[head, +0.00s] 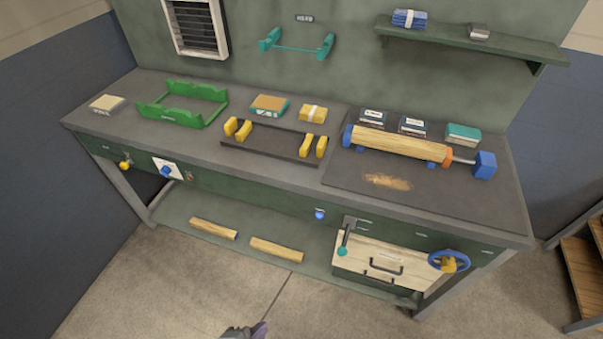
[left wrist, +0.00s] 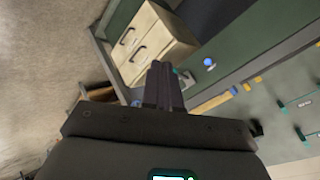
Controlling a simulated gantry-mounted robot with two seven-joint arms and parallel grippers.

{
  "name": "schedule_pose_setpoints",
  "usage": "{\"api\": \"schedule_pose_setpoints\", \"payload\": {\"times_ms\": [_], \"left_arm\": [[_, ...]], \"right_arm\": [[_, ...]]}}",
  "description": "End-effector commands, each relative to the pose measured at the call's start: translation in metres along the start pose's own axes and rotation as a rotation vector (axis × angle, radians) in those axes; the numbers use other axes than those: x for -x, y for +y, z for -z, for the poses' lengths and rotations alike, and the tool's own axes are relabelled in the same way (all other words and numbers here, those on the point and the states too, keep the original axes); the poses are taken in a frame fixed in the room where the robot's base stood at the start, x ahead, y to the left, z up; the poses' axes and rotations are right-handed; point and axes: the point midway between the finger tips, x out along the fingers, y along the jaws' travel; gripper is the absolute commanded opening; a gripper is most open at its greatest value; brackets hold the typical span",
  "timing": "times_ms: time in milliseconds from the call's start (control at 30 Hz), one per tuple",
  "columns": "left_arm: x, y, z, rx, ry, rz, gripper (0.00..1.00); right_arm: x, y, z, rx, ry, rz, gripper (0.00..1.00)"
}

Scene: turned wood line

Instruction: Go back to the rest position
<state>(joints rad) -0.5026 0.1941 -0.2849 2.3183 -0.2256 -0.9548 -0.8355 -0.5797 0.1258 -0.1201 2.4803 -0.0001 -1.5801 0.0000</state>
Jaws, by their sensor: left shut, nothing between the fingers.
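My left gripper (head: 246,331) shows only as a small piece at the bottom edge of the head view, in front of the workbench and well apart from it. In the left wrist view its dark fingers (left wrist: 163,72) are together with nothing between them. The drawer unit and the bench front lie beyond the fingers there. My right gripper is in neither view.
The bench (head: 270,171) carries a green frame (head: 184,118), a dark tray with yellow supports (head: 273,142) and a wooden cylinder (head: 398,143) between blue and orange holders. A drawer unit (head: 383,266) sits below. The floor (head: 170,290) in front is clear.

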Motion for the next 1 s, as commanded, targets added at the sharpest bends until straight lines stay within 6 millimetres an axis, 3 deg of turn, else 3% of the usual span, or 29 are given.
{"api": "schedule_pose_setpoints", "payload": {"times_ms": [100, 200, 267, 400, 433, 500, 667, 1000], "left_arm": [[0.034, 0.001, -0.05, 0.373, -0.2, -0.039, 0.0], [0.058, -0.003, -0.082, 0.662, -0.342, -0.032, 0.0], [0.071, -0.001, -0.094, 0.815, -0.417, -0.032, 0.0], [0.088, 0.023, -0.106, 1.133, -0.577, -0.059, 0.0], [0.089, 0.025, -0.106, 1.188, -0.592, -0.05, 0.0], [0.113, 0.003, -0.09, 1.182, -0.584, -0.047, 0.0], [0.142, -0.024, -0.071, 1.177, -0.583, -0.048, 0.0], [0.225, -0.095, -0.018, 1.174, -0.581, -0.049, 0.0]], "right_arm": [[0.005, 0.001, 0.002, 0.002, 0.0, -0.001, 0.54], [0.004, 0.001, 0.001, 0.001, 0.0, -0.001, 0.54], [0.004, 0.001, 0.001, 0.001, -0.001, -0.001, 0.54], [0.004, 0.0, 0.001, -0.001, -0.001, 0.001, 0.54], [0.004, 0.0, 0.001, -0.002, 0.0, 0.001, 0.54], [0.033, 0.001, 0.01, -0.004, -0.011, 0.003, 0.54], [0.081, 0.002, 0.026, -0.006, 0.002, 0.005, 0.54], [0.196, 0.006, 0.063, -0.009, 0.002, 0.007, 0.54]]}}
